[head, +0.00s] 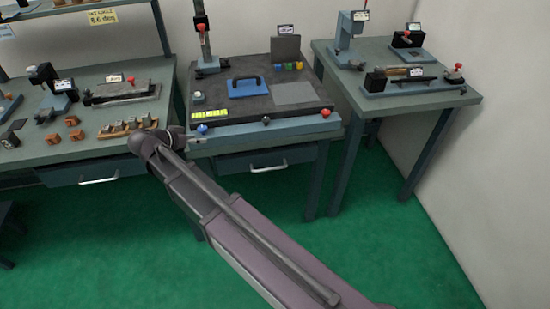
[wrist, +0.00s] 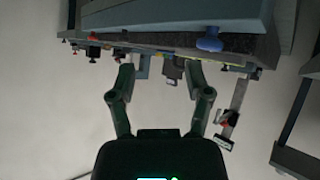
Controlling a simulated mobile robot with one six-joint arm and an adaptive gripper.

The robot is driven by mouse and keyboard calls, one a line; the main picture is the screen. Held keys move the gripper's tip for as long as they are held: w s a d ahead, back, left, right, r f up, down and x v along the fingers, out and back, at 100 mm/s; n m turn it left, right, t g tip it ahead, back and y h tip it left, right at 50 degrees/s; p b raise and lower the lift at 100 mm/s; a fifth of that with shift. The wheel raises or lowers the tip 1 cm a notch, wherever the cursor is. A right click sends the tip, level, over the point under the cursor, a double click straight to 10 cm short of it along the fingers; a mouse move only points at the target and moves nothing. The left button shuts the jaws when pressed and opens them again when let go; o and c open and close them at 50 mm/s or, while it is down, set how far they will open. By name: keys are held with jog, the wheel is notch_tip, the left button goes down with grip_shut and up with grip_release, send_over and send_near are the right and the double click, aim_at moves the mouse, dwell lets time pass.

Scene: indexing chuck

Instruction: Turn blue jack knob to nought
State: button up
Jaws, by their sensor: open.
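The blue jack knob (head: 202,129) sits at the front left corner of the dark plate on the middle bench. In the wrist view the blue knob (wrist: 210,43) shows large at the plate's edge, right of and above the fingers. My gripper (wrist: 160,84) is open, its two dark fingers spread with nothing held between them. It is apart from the knob in the wrist view. In the head view my arm reaches to the bench's front left, and the fingers there are too small and dark to make out clearly. The knob's scale or mark cannot be read.
A red knob (head: 326,113) sits at the plate's front right and a smaller knob (head: 266,121) at front middle. A blue handled block (head: 247,87) lies on the dark plate (head: 235,109). Left of it, small blocks (head: 75,134) lie on another bench. Green floor is open in front.

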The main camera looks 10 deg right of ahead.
jog(key=s+d+n+g+y+p, duration=0.2)
jog(key=s+d, duration=0.2)
jog(key=d, duration=0.3)
jog(key=s+d+f+n+g+y+p, duration=0.1)
jog(key=s+d+n+g+y+p, duration=0.1)
jog(key=s+d, duration=0.3)
jog(key=s+d+n+g+y+p, duration=0.2)
jog(key=s+d+y, duration=0.1)
jog(key=d, duration=0.8)
jog(key=shift+s+f+n+g, duration=0.25)
jog(key=shift+s+n+g, duration=0.05)
jog(key=shift+s, duration=0.35)
jog(key=shift+s+d+r+n+y+p, duration=0.15)
jog(key=shift+s+d+n+y+p, duration=0.15)
jog(key=shift+s, duration=0.2)
jog(key=shift+s+d+r+n+y+p, duration=0.15)
jog(key=shift+s+d+r+y+p, duration=0.1)
jog(key=shift+s+y, duration=0.25)
jog(key=shift+s+d+r+n+y+p, duration=0.1)
jog(key=shift+s+d+n+y+p, duration=0.2)
jog(key=shift+s, duration=0.25)
